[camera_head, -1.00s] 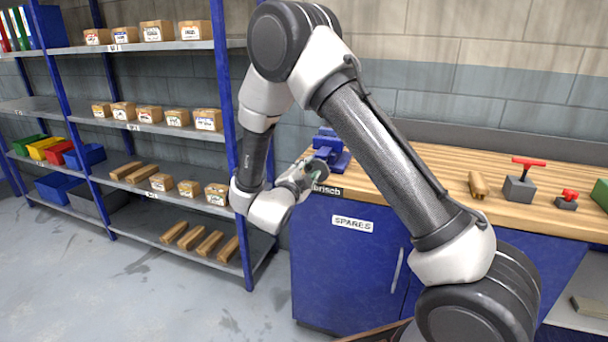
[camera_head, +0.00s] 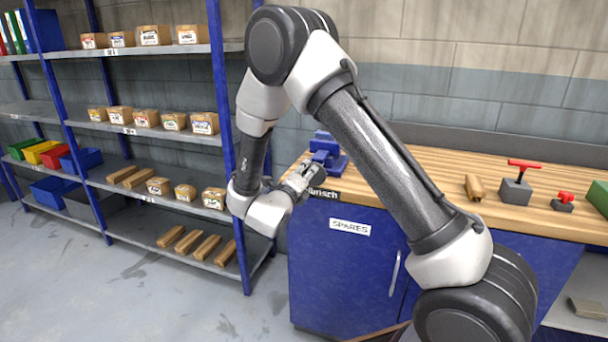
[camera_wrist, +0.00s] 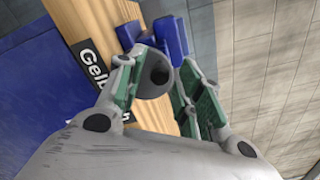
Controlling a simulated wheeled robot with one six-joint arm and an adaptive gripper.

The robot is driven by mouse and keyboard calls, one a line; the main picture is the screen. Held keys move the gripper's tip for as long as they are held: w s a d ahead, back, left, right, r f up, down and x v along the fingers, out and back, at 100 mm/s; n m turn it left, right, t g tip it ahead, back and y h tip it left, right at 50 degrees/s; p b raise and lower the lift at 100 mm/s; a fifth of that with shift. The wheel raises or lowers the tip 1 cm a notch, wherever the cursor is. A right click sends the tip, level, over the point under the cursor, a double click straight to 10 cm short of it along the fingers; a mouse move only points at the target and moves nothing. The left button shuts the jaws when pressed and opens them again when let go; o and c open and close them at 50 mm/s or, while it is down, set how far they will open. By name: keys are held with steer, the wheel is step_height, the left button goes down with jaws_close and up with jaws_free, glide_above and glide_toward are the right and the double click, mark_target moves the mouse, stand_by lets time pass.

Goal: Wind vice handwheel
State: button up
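The blue vice (camera_head: 326,148) stands at the left end of the wooden workbench. In the wrist view, its blue body (camera_wrist: 171,37) lies beyond my fingertips. A grey round part with a dark centre, apparently the handwheel's hub (camera_wrist: 155,75), faces the wrist camera. My gripper (camera_head: 309,175) is at the front of the vice. In the wrist view, my gripper's green-padded fingers (camera_wrist: 157,82) stand apart on either side of the grey part. Whether the pads press on it cannot be told. Much of the handwheel is hidden in the head view.
The workbench (camera_head: 420,170) has a dark name plate (camera_head: 324,193) on its front edge, close to my gripper. A wooden piece (camera_head: 474,187) and a grey block with a red handle (camera_head: 516,188) stand farther right. Blue-framed shelves (camera_head: 215,120) stand at left.

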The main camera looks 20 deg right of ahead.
jaws_close()
steer(key=n, duration=0.3)
steer(key=shift+w+a+f, duration=0.25)
steer(key=shift+a, duration=0.1)
steer(key=n, duration=0.4)
steer(key=shift+w+a+f, duration=0.15)
steer(key=shift+a+f, duration=0.05)
steer(key=shift+f, duration=0.15)
steer(key=n, duration=0.3)
steer(key=shift+w+a+f, duration=0.1)
steer(key=shift+a+f, duration=0.05)
steer(key=shift+f, duration=0.25)
steer(key=shift+n, duration=0.3)
